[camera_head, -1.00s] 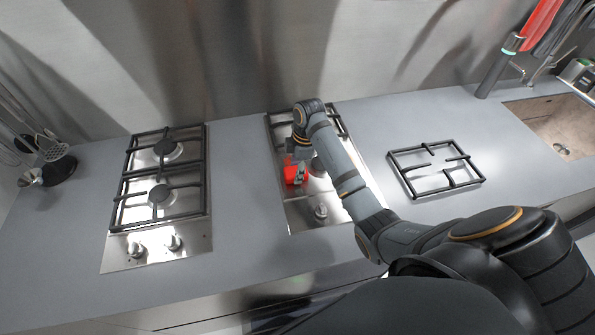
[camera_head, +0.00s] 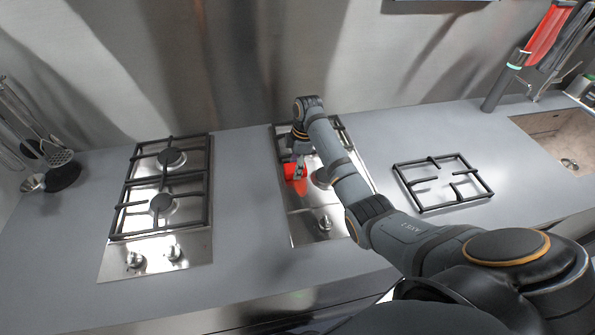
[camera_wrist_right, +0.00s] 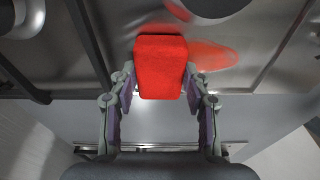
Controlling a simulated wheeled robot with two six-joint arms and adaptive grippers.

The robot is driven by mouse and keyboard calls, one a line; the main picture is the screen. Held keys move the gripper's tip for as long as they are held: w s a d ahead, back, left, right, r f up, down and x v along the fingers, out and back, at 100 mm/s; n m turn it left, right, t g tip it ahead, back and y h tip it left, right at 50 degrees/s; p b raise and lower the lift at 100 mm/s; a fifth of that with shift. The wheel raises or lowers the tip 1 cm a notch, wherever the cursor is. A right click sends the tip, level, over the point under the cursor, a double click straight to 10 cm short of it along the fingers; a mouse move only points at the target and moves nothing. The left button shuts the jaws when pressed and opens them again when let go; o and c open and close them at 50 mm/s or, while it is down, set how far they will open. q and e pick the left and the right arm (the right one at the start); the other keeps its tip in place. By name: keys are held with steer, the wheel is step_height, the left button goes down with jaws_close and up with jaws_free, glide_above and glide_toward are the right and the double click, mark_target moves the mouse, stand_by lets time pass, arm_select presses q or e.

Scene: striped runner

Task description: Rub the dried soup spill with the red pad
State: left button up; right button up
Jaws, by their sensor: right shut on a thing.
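The red pad (camera_wrist_right: 160,66) is a thick block held between the fingertips of my right gripper (camera_wrist_right: 159,88), seen in the right wrist view. The soup spill (camera_wrist_right: 212,55) is a glossy red-orange patch on the steel hob, beside the pad, with another red smear above the pad's far edge. In the head view the pad (camera_head: 290,170) shows at my right gripper (camera_head: 296,160), over the left side of the right hob (camera_head: 305,226). Whether the pad touches the steel is unclear. My left gripper is not in view.
A loose black pan grate (camera_head: 421,208) lies on the grey counter right of the hob. A second hob (camera_head: 130,262) with grates stands at left. The right hob's rear grate and burners are close to my gripper. A sink (camera_head: 560,150) is far right; counter between the hobs is clear.

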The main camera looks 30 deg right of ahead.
steer(key=shift+w+d+f+b, duration=0.1)
steer(key=shift+w+d+b, duration=0.1)
steer(key=shift+w+b, duration=0.4)
steer(key=shift+w+d+b, duration=0.15)
steer(key=shift+w+b, duration=0.2)
steer(key=shift+w, duration=0.35)
steer(key=shift+r, duration=0.25)
steer(key=shift+w+r, duration=0.1)
steer(key=shift+r, duration=0.1)
steer(key=shift+d+r+p, duration=0.1)
steer(key=shift+r+p, duration=0.15)
steer(key=shift+p, duration=0.4)
steer(key=p, duration=0.2)
steer(key=s+p, duration=0.1)
steer(key=p, duration=0.1)
steer(key=shift+s+a+f+p, duration=0.25)
steer(key=shift+a+f+p, duration=0.05)
steer(key=shift+s+a+p, duration=0.15)
steer(key=shift+s+p, duration=0.3)
steer(key=shift+s, duration=0.1)
steer(key=shift+s+f, duration=0.15)
steer(key=shift+f, duration=0.05)
